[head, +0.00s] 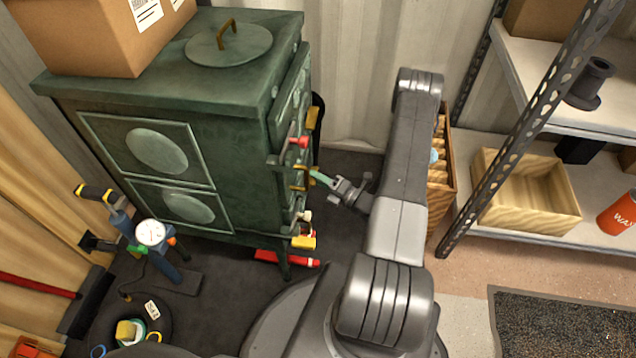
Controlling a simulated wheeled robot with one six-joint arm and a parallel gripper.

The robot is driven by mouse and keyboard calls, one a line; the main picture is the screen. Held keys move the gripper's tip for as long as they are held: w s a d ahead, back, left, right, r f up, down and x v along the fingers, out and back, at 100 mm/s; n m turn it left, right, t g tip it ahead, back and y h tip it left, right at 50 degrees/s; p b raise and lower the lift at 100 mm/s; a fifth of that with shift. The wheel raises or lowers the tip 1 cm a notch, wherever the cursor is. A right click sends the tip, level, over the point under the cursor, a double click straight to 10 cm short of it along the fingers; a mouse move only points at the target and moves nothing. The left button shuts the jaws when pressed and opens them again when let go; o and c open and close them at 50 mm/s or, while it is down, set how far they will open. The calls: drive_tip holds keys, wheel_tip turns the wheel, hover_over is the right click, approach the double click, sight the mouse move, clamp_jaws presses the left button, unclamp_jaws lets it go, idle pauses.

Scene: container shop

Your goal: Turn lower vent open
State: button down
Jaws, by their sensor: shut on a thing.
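The dark green stove (155,105) stands at left centre, its front side facing right and seen at a steep angle. A brass handle (301,178) and small red and yellow parts show along that front. Low on it is a yellow part (303,241) with red and white beside it; I cannot tell which part is the lower vent. My gripper (331,183) is at mid-height in front of the stove, just right of the brass handle. It is shut on a thin pale green piece (320,177) whose link to the stove is unclear.
A cardboard box (95,35) sits on the stove. A red bar (285,258) lies low by a stove leg. A gauge pump (152,233) stands at lower left. A metal shelf with a wooden bin (530,190) is at right, a dark mat (560,325) below it.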

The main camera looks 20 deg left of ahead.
drive_tip(key=shift+w+f+n+g+y+b, duration=0.1)
drive_tip(key=shift+n+g+y+b, duration=0.35)
drive_tip(key=shift+n+b, duration=0.9)
drive_tip(key=shift+w+f+n+g+y+b, duration=0.1)
drive_tip(key=shift+n+g+y+b, duration=0.15)
drive_tip(key=shift+n+y+b, duration=1.05)
drive_tip(key=shift+r+n+h+p, duration=0.1)
drive_tip(key=shift+n+h+p, duration=0.2)
drive_tip(key=shift+n+h, duration=0.35)
drive_tip(key=c, duration=1.5)
unclamp_jaws()
drive_tip(key=p+v, duration=0.2)
drive_tip(key=v, duration=1.1)
drive_tip(key=shift+d+p, duration=0.3)
drive_tip(key=shift+d, duration=0.05)
drive_tip(key=shift+a, duration=0.1)
